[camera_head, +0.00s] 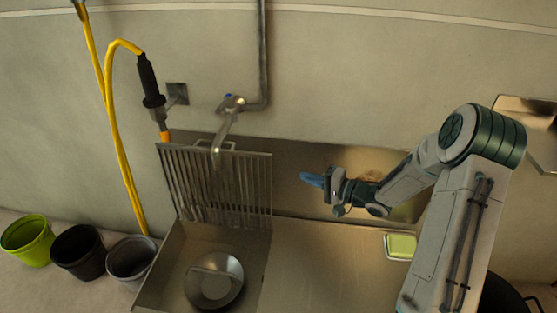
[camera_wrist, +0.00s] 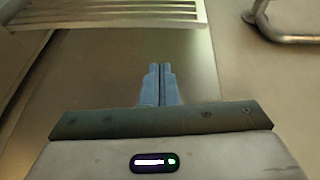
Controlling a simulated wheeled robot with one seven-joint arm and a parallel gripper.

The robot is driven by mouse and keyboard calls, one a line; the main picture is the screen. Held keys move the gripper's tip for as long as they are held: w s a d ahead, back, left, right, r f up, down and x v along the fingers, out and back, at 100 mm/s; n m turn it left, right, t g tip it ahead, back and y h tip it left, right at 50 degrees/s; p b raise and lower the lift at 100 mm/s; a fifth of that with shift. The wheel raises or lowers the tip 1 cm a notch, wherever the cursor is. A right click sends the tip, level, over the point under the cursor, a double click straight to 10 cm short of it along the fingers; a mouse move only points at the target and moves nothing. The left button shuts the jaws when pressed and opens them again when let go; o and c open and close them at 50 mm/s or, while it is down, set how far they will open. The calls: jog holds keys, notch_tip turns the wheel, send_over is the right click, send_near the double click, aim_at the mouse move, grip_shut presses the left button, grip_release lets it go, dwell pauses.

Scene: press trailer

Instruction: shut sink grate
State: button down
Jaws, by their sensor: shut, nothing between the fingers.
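The sink grate (camera_head: 222,186) is a rack of metal bars, raised upright at the back of the sink (camera_head: 177,265) and leaning on or near the wall. My gripper (camera_head: 303,179) is to the right of the grate, apart from it, with its blue fingers pointing left. In the wrist view my gripper (camera_wrist: 162,68) is shut and empty, its two fingers together. Part of the grate (camera_wrist: 120,14) shows at the top left of the wrist view, beyond the fingertips.
A faucet (camera_head: 228,120) stands out from the wall above the grate. A round metal pan (camera_head: 214,283) lies in the sink. The counter (camera_head: 310,265) right of the sink is clear, with a green sponge (camera_head: 400,246) farther right. A yellow hose (camera_head: 121,140) hangs at the left.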

jog(key=w+a+y+b, duration=0.1)
jog(key=w+a+b, duration=0.2)
jog(key=a, duration=0.6)
jog(key=shift+w+a+g, duration=0.2)
jog(key=shift+w+g, duration=0.1)
jog(key=shift+w, duration=0.05)
jog(key=shift+s+d+r, duration=0.1)
